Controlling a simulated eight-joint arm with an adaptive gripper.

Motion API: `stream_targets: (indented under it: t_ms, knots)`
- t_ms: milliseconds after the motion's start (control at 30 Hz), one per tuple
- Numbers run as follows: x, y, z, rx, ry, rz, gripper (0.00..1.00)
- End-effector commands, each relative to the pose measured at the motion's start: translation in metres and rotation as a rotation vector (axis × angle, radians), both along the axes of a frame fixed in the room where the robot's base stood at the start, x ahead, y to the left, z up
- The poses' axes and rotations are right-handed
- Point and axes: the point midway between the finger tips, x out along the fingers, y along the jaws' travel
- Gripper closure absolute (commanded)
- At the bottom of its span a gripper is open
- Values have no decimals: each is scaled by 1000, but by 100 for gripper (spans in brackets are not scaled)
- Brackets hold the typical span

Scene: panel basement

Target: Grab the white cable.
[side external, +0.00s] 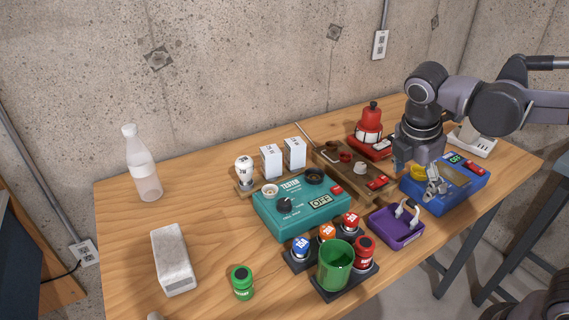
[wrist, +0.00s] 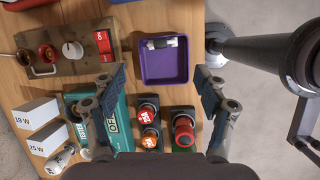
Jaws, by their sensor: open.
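In the wrist view the cable (wrist: 162,42) lies near the far wall of the purple tray (wrist: 164,80). My gripper (side external: 422,178) is open and empty. In the side view it shows behind the tray, near the blue device. In the wrist view my gripper (wrist: 157,82) has its fingers spread wide, with the tray just beyond and between the tips. The fingers look above the table and apart from the cable.
The blue device (side external: 462,192) stands right of the tray, the teal tester (side external: 270,215) left. Several push buttons and a green cup (side external: 335,265) stand in front. The table's front edge is close to the tray.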

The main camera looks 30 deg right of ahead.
Motion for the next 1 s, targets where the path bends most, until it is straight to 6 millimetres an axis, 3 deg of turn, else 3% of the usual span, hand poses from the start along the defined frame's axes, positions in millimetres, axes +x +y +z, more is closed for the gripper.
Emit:
stream_targets:
  t_ms: [267,600,1000]
  knots:
    - [4,-2,2,-65,119,148,27]
    - [5,-18,-37,-63,117,144,27]
    - [5,-27,-62,-63,117,143,27]
